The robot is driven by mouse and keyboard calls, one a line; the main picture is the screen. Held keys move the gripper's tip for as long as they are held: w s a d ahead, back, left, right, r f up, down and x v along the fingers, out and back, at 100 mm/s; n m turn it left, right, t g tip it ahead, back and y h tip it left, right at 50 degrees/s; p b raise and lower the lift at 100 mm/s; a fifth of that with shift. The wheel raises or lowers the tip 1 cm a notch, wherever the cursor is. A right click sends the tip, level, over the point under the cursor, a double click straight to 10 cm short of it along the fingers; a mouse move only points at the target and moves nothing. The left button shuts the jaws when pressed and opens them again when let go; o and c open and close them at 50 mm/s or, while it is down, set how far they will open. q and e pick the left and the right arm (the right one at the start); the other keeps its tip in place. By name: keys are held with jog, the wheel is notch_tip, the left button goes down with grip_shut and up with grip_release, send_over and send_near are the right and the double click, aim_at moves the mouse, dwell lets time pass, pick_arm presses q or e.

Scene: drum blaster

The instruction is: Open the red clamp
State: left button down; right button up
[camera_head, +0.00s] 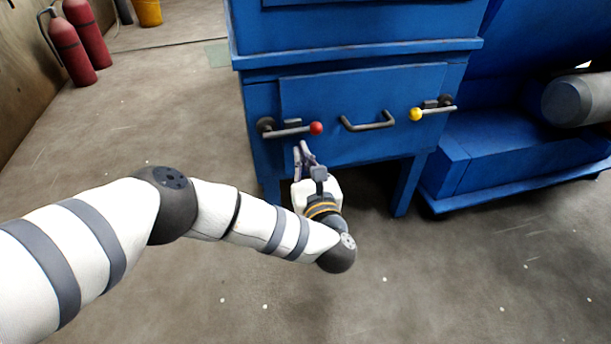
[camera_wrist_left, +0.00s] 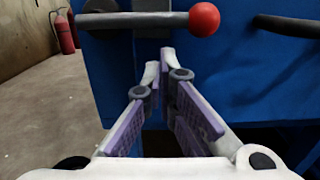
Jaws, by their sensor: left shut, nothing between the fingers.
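The red clamp (camera_head: 317,128) is a grey lever with a red ball at its right end, mounted on the blue cabinet door (camera_head: 350,95). The lever lies roughly level. In the left wrist view the red ball (camera_wrist_left: 204,19) is at the top, with the lever running left from it. My left gripper (camera_head: 303,147) is below the lever, close to the cabinet front. Its fingers (camera_wrist_left: 160,58) are closed together at the tips, with nothing between them, and sit just under the lever, apart from the ball. My right gripper is not in view.
A dark door handle (camera_head: 368,122) and a clamp with a yellow ball (camera_head: 415,114) are to the right on the same door. Red fire extinguishers (camera_head: 70,50) and a yellow bucket (camera_head: 147,12) stand at the back left. The floor at left is clear.

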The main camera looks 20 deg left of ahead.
pick_arm(q)
jog(key=shift+r, duration=0.55)
jog(key=shift+w+d+r, duration=0.1)
jog(key=shift+w+r, duration=0.05)
jog(key=shift+r, duration=0.1)
dwell(0.4)
